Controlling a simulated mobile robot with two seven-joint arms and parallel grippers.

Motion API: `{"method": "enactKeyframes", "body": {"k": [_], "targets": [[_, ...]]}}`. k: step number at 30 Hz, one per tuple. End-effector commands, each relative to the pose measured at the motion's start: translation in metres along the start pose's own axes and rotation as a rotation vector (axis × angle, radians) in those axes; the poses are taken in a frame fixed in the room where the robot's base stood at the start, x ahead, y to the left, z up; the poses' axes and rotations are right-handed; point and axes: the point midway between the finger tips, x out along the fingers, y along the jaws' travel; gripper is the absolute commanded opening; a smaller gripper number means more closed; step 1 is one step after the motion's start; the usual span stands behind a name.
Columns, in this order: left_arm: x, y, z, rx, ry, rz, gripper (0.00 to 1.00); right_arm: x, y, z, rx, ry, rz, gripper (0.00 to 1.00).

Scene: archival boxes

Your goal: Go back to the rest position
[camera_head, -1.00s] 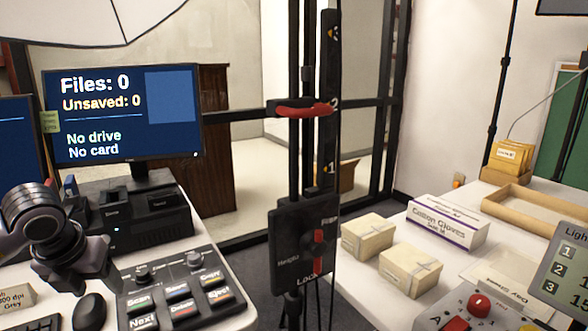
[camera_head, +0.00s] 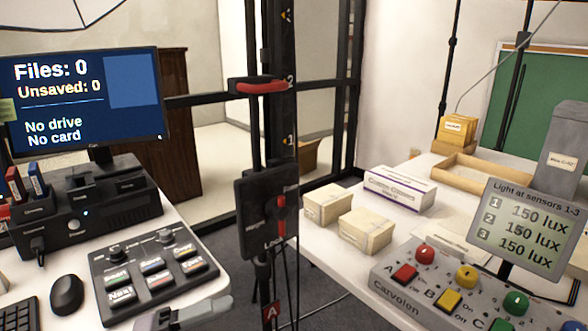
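Part of my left gripper (camera_head: 205,312) shows at the bottom edge, low in front of the button panel (camera_head: 152,272) on the left desk. Most of it is cut off by the frame, so I cannot tell whether it is open or shut. Nothing can be seen held in the part that shows. My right gripper is not in view.
A black column with a red handle (camera_head: 262,87) stands between the two desks. The left desk has a monitor (camera_head: 85,100), a black dock (camera_head: 95,210) and a mouse (camera_head: 67,293). The right desk has two cream boxes (camera_head: 366,231), a glove box (camera_head: 399,190), a button console (camera_head: 452,298) and a lux display (camera_head: 527,229).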

Motion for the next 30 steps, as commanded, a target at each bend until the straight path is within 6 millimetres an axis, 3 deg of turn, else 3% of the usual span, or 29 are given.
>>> {"method": "enactKeyframes", "body": {"k": [5,8,11,14,20,21,30], "targets": [[-0.022,0.019,0.032,-0.391,-0.315,-0.311,0.60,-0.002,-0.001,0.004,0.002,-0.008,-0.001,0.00],[-0.049,0.055,0.051,-0.623,-0.533,-0.408,0.60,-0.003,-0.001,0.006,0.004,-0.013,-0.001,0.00],[-0.079,0.104,0.059,-0.851,-0.747,-0.449,0.60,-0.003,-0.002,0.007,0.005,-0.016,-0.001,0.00],[-0.106,0.159,0.051,-1.068,-0.937,-0.445,0.60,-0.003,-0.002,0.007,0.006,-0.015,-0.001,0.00],[-0.146,0.254,0.001,-1.455,-1.222,-0.356,0.60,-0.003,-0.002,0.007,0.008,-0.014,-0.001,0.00],[-0.143,0.232,0.000,-1.437,-1.212,-0.361,0.60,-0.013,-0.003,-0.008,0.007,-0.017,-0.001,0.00],[-0.143,0.175,-0.015,-1.408,-1.218,-0.365,0.60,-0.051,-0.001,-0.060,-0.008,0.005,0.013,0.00]]}}
